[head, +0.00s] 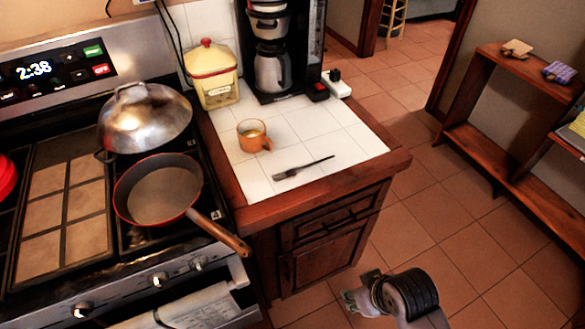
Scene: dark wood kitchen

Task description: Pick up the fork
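The dark fork (303,168) lies flat on the white tiled counter (350,143), near its front edge. Its tines point left and its handle points to the upper right. My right gripper (352,301) is at the bottom of the head view, in front of the counter cabinet and well apart from the fork. It looks small and is partly hidden by its own wrist, so I cannot tell whether its fingers are open. No fork or other object is visible in it. My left gripper is not in view.
An orange mug (252,136) stands behind the fork. A yellow canister (213,82) and coffee maker (272,60) stand farther back. Left is a stove with a red-rimmed pan (160,190), its handle reaching towards the counter, and a domed pot (146,118). Tiled floor (450,225) is open on the right.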

